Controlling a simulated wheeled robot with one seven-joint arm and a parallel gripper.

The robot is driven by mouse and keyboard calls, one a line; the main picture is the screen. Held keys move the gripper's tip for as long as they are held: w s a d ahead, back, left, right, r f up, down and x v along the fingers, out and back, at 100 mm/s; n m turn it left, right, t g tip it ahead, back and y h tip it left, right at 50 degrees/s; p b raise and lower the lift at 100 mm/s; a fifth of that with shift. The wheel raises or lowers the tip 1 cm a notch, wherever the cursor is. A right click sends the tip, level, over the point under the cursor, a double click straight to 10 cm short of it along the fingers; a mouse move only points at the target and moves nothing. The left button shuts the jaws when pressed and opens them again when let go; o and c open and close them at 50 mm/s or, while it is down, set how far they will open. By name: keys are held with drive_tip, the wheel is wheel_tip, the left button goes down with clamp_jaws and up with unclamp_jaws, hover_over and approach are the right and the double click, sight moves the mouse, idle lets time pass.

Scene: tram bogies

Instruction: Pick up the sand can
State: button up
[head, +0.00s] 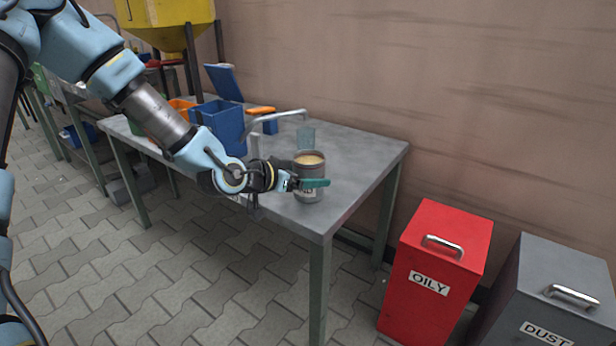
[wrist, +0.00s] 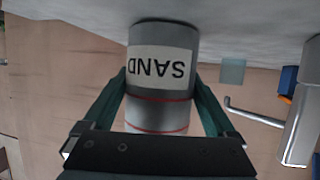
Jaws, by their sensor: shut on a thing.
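The sand can (head: 309,164) is a grey cylinder with tan sand at its open top, near the front right corner of the grey table. In the wrist view the can (wrist: 162,65) shows upside down, with a white label reading SAND and red rings. My gripper (head: 310,184) is shut on the can, with its green fingers along both sides. The fingers also show on both sides of the can in the wrist view (wrist: 162,95). The can looks upright. I cannot tell whether its base touches the table.
The table (head: 365,158) holds a blue bin (head: 217,125) and a bent grey pipe (head: 275,116) left of the can. A red OILY bin (head: 435,260) and a grey DUST bin (head: 560,290) stand on the floor to the right. The tabletop right of the can is clear.

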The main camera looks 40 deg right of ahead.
sight(308, 157)
drive_tip(key=shift+r+p, duration=0.95)
drive_tip(key=shift+r, duration=3.85)
drive_tip(key=shift+r, duration=0.1)
